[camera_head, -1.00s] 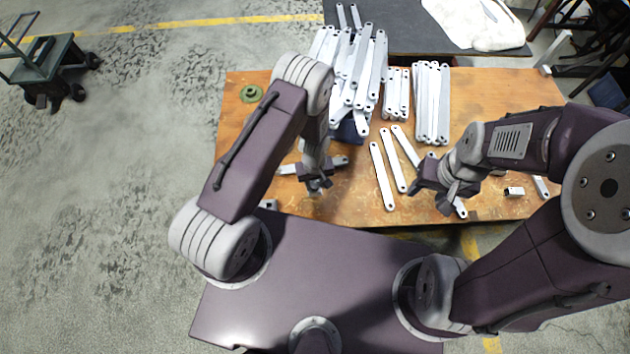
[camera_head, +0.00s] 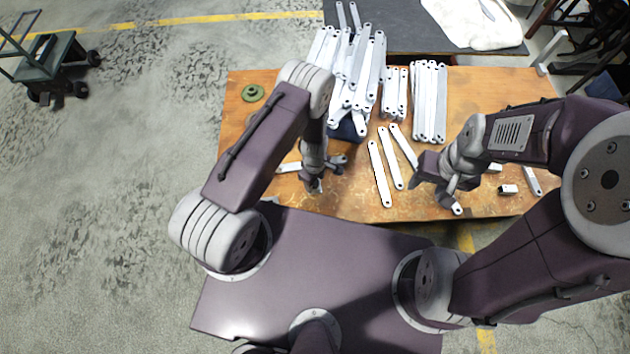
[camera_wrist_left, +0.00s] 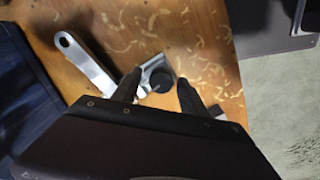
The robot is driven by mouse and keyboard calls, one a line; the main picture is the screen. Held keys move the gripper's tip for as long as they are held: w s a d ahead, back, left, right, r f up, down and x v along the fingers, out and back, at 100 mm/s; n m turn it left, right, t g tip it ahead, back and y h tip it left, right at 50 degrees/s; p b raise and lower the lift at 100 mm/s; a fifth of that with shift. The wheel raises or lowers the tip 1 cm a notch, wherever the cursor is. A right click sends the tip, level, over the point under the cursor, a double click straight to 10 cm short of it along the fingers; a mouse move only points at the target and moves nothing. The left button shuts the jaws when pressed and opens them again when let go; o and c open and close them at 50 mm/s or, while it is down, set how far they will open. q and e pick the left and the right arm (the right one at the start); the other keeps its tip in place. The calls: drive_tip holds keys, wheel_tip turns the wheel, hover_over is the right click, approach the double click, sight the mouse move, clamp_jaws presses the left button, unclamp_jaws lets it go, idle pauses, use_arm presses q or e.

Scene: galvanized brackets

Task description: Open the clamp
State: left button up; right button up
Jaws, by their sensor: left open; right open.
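A small silver metal piece with a round black pad (camera_wrist_left: 159,80), which looks like the clamp, lies on the wooden table in the left wrist view. My left gripper (camera_wrist_left: 160,77) is open, with one dark finger on each side of this piece; I cannot tell whether they touch it. In the head view my left gripper (camera_head: 326,172) is low over the table's front left part and mostly hides what is beneath it. My right gripper (camera_head: 432,192) is open and low over the table, near the end of a bracket (camera_head: 457,209).
Galvanized brackets are piled (camera_head: 358,75) at the back of the table (camera_head: 490,95), with neat stacks (camera_head: 430,100) beside them. Loose brackets (camera_head: 379,172) lie between my grippers. A green round part (camera_head: 252,93) sits at the back left. A flat bracket (camera_wrist_left: 85,65) lies left of my left fingers.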

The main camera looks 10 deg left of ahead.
use_arm(q)
drive_tip(key=m, duration=0.2)
drive_tip(key=shift+m, duration=0.3)
drive_tip(key=m, duration=1)
drive_tip(key=shift+m, duration=0.3)
drive_tip(key=m, duration=0.4)
drive_tip(key=shift+m, duration=0.4)
drive_tip(key=shift+f+b, duration=0.15)
drive_tip(key=shift+b, duration=0.6)
